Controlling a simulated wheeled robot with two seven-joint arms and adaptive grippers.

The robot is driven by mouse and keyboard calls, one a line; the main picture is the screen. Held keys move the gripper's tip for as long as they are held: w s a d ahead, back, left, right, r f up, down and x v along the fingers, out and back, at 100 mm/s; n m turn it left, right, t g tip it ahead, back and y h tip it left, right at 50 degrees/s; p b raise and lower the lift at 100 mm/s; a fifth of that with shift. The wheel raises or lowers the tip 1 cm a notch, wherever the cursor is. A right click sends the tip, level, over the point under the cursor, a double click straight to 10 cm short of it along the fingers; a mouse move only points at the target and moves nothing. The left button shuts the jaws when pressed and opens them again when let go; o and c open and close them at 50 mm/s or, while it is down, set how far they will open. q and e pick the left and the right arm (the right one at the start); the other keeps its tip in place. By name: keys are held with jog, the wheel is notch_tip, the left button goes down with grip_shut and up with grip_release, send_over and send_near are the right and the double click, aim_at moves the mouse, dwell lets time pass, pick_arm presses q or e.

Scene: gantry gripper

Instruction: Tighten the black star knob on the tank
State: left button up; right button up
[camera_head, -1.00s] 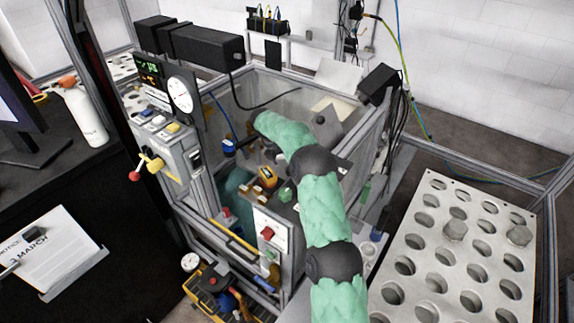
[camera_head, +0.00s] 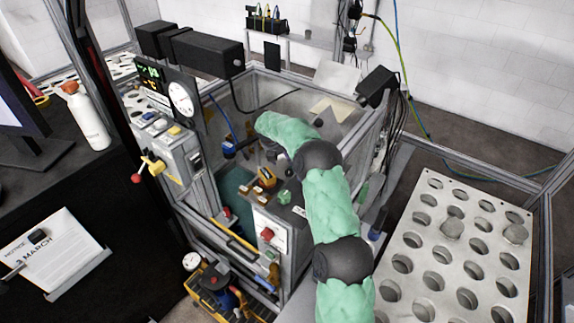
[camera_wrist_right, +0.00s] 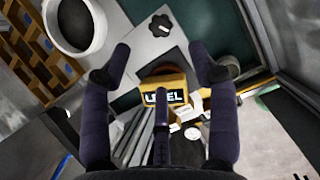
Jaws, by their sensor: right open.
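The black star knob (camera_wrist_right: 160,25) shows in the right wrist view on a grey plate, beyond my fingertips and near the top edge. In the head view I cannot make it out with certainty. My right gripper (camera_wrist_right: 162,58) is open, its two dark fingers spread wide with nothing between the tips. The knob lies ahead of the gap, apart from both fingers. In the head view my green-sleeved right arm reaches over the tank (camera_head: 285,82), and its hand is mostly hidden behind the sleeve. My left gripper is not in view.
A yellow box marked LEVEL (camera_wrist_right: 165,91) sits below the finger gap in the wrist view. A white cup-like ring (camera_wrist_right: 75,22) is at upper left. In the head view, a control panel with a round gauge (camera_head: 183,98) stands left, and a perforated plate (camera_head: 440,222) lies right.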

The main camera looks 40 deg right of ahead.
jog(key=b+x, duration=0.2)
jog(key=x, duration=0.9)
jog(key=shift+a, duration=0.1)
jog(key=shift+c, duration=0.3)
jog(key=c, duration=1)
